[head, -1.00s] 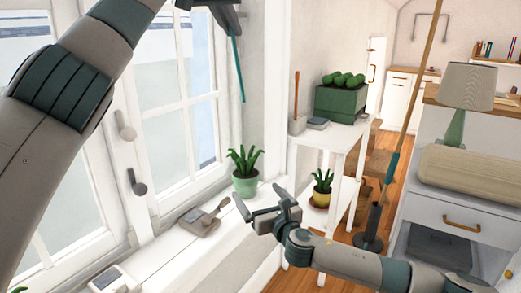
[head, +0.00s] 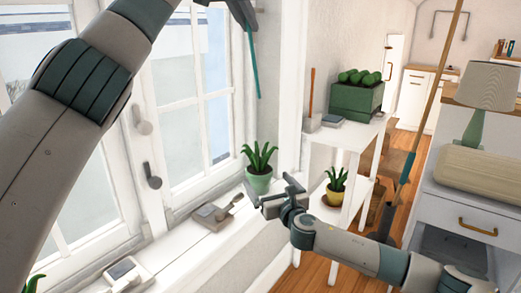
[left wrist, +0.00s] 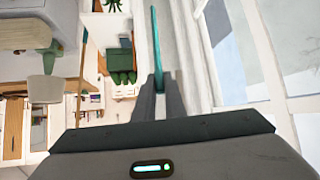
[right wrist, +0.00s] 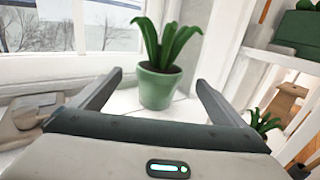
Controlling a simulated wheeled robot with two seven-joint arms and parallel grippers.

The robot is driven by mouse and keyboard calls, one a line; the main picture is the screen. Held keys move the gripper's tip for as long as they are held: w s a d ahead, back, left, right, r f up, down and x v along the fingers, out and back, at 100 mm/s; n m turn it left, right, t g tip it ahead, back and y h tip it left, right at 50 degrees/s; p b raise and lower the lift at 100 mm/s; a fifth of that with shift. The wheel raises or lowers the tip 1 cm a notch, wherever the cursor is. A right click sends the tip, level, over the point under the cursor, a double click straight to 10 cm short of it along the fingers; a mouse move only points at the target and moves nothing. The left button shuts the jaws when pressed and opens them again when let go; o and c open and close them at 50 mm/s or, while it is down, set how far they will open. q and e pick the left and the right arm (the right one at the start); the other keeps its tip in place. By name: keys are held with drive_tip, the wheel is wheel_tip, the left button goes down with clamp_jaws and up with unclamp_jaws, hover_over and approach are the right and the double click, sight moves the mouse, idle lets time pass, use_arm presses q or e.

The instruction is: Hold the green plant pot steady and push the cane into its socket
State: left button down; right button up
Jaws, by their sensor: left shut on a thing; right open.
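The green plant pot (head: 259,184) holds a leafy plant and stands upright on the white windowsill. My right gripper (head: 278,193) is open and empty just to its right in the head view. In the right wrist view the pot (right wrist: 160,88) stands ahead, between the spread fingers and beyond their tips. My left gripper (head: 243,6) is at the top of the head view, shut on the thin teal cane (head: 255,65), which hangs nearly upright well above the pot. The left wrist view also shows the cane (left wrist: 155,40) between the closed fingers (left wrist: 160,88). I cannot make out the socket.
A grey-beige device with a lever (head: 213,214) sits on the sill left of the pot. The window frame and handles (head: 151,176) are close behind my left arm.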

sight(260, 171)
drive_tip(key=shift+x, duration=3.95)
drive_tip(key=c, duration=1.7)
